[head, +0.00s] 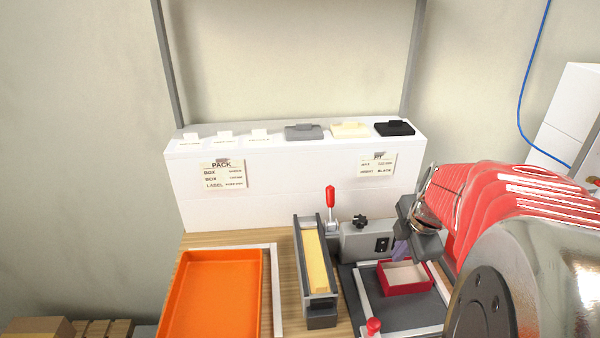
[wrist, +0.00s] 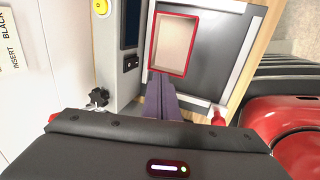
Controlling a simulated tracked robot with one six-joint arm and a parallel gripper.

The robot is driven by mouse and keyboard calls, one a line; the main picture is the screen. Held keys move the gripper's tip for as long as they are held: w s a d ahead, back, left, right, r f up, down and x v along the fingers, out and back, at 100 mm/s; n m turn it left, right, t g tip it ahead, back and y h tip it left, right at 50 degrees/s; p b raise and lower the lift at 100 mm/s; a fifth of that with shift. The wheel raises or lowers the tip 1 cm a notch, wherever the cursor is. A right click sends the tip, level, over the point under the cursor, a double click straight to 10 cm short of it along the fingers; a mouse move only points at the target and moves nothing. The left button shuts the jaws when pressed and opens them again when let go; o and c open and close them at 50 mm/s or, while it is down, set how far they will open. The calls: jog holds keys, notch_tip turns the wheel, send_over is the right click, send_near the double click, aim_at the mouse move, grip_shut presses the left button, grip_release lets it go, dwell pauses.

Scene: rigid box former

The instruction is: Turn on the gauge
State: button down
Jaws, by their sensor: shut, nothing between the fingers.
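The gauge is a grey box (head: 358,241) behind the work plate, with a black switch (head: 382,244) on its front and a black knob (head: 360,221) on top. In the wrist view the gauge (wrist: 118,75) shows a dark screen (wrist: 131,25), the small black switch (wrist: 131,62) and the knob (wrist: 97,98). Whether the switch is on cannot be told. My gripper (head: 400,254) is shut and empty, just right of the switch and apart from it in the picture. Its purple fingers also show in the wrist view (wrist: 160,78), pointing towards the red box.
A red open box (head: 405,288) sits on the dark plate just by my fingers. A red-handled lever (head: 330,197) stands left of the gauge, beside a yellow-filled holder (head: 315,262). An orange tray (head: 213,300) lies at left. A white shelf (head: 300,208) blocks the back.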

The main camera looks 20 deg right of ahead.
aim_at(387, 244)
jog(key=x, duration=0.6)
jog(key=shift+w+d, duration=0.15)
jog(key=shift+w, duration=0.35)
jog(key=shift+w+d, duration=0.15)
jog(key=shift+w, duration=0.3)
jog(key=shift+w+d+f, duration=0.1)
jog(key=shift+w+d, duration=0.05)
jog(key=shift+w, duration=0.3)
jog(key=shift+w+d, duration=0.15)
jog(key=shift+w, duration=0.3)
jog(key=shift+w+f, duration=0.1)
jog(key=shift+w, duration=0.15)
jog(key=shift+d+r, duration=0.1)
jog(key=shift+r, duration=0.75)
